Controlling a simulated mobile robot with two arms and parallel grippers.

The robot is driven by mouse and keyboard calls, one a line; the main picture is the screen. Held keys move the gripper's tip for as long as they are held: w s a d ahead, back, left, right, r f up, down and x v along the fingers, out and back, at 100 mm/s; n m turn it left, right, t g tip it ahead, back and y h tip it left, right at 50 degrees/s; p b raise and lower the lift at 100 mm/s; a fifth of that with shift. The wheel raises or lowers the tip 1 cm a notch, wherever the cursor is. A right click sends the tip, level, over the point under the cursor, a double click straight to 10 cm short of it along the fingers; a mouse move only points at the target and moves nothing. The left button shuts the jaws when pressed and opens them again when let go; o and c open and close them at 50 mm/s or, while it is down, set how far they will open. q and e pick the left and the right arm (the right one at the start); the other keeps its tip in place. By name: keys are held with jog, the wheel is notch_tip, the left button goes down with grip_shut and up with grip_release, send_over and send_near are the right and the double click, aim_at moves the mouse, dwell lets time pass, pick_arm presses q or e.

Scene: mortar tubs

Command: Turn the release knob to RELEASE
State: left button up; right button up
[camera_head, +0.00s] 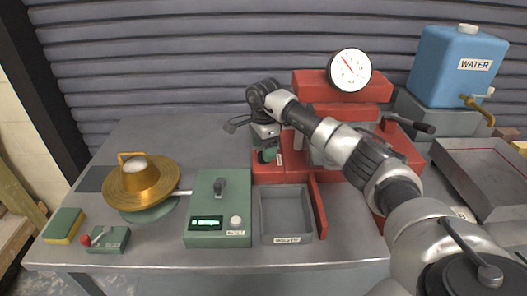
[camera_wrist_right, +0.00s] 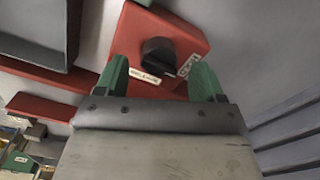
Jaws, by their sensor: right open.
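The release knob (camera_wrist_right: 158,53) is a round black knob on the front of a red block (camera_wrist_right: 190,32), in the right wrist view. White labels (camera_wrist_right: 145,76) sit beside it; one seems to read RELEASE, and the other is too small to read surely. My right gripper (camera_wrist_right: 160,78) is open, its two green fingers apart on either side of the knob's line, with nothing between them; contact cannot be told. In the head view my right gripper (camera_head: 268,152) is at the red housing (camera_head: 295,172) and hides the knob. My left gripper is not in view.
A dial gauge (camera_head: 350,70) tops the red machine. A grey tray (camera_head: 287,215), a green box with a display (camera_head: 218,225) and a brass pan (camera_head: 140,190) stand on the table. A blue water tank (camera_head: 455,70) is at right. The table's back left is clear.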

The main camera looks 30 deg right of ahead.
jog(key=shift+f, duration=1.1)
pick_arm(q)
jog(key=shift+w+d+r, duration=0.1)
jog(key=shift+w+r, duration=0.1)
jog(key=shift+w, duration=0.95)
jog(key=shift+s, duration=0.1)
pick_arm(e)
jog(key=shift+c, duration=1)
jog(key=c, duration=0.7)
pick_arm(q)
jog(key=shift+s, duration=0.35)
